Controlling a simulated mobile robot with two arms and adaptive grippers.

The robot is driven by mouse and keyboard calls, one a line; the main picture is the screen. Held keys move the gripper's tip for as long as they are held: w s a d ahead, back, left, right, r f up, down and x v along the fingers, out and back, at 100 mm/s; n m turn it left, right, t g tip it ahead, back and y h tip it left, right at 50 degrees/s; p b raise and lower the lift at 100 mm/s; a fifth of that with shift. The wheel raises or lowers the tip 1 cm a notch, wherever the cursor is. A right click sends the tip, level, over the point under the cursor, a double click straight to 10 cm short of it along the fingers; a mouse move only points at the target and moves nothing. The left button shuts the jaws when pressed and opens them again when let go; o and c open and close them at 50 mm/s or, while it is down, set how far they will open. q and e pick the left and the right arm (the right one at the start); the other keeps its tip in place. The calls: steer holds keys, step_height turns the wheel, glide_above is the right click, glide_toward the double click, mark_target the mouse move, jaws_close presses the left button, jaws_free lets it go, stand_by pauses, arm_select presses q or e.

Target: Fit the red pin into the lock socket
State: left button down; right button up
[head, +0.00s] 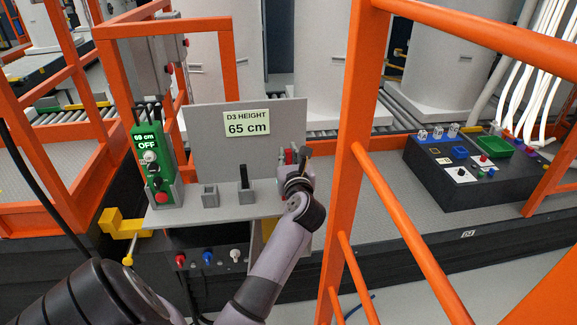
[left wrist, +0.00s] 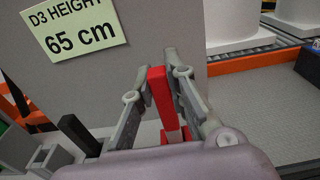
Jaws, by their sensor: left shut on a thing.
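The red pin (left wrist: 160,92) stands upright between the fingers of my left gripper (left wrist: 158,88) in the left wrist view. The gripper is shut on it. In the head view the pin's red top (head: 289,157) shows just beyond my left gripper (head: 296,168), at the right end of the grey shelf. A grey open-topped socket (head: 210,196) stands on the shelf to the left, and looks empty. Beside it a black pin (head: 244,177) stands upright in a grey holder. The red pin's lower end is hidden, so I cannot tell whether it is seated. My right gripper is out of view.
A grey back panel (head: 205,140) with a "D3 HEIGHT 65 cm" label stands behind the shelf (head: 183,218). A green control box (head: 157,170) reading OFF is at its left end. An orange rail post (head: 347,150) stands close to the right of my left arm.

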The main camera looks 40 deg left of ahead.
arm_select(q)
step_height(320, 180, down, 3)
steer(key=shift+f, duration=0.2)
steer(key=shift+f, duration=0.15)
steer(key=c, duration=1.6)
jaws_free()
steer(key=shift+c, duration=0.2)
steer(key=shift+o, duration=0.3)
